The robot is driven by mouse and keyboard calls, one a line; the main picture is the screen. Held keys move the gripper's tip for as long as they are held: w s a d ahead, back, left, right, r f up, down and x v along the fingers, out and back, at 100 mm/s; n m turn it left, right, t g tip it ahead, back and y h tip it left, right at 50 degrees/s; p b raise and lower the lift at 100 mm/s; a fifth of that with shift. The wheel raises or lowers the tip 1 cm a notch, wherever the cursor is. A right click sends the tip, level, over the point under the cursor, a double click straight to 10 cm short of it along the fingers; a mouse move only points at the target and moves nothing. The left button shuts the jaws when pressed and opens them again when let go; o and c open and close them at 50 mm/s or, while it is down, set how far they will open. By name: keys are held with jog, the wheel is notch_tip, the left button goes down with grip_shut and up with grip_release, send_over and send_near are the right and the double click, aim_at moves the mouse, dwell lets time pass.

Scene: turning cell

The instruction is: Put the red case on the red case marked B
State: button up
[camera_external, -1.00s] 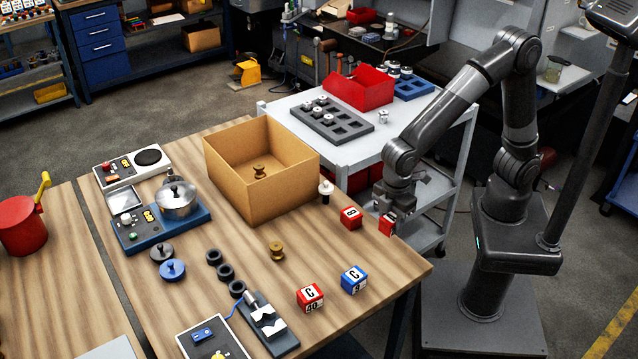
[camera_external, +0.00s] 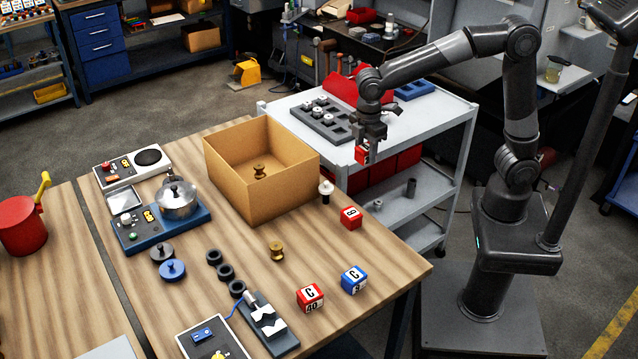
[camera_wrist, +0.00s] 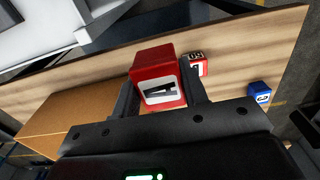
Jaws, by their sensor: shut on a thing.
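My gripper (camera_external: 367,145) is shut on a red case (camera_external: 361,155) and holds it in the air, up and slightly right of the red case marked B (camera_external: 351,217). The marked case sits on the wooden table near its right edge, its top clear. In the wrist view, the held red case (camera_wrist: 158,75) sits between the two fingers, a pale label facing the camera. Another red case (camera_wrist: 196,66) shows beside the right finger; I cannot tell its marking for sure.
A red case marked C (camera_external: 310,297) and a blue case (camera_external: 354,279) stand nearer the front. A cardboard box (camera_external: 284,193) and a white-topped spool (camera_external: 326,190) stand left of the B case. A brass spool (camera_external: 277,250) is further forward. The grey cart (camera_external: 356,166) is behind.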

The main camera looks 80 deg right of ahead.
jog(key=shift+w+d, duration=0.15)
jog(key=shift+w, duration=0.05)
send_over(352, 212)
notch_tip(352, 212, down, 7)
jog(key=shift+r, duration=0.15)
jog(key=shift+f, duration=2)
jog(key=shift+f, duration=0.1)
jog(key=o, duration=1.1)
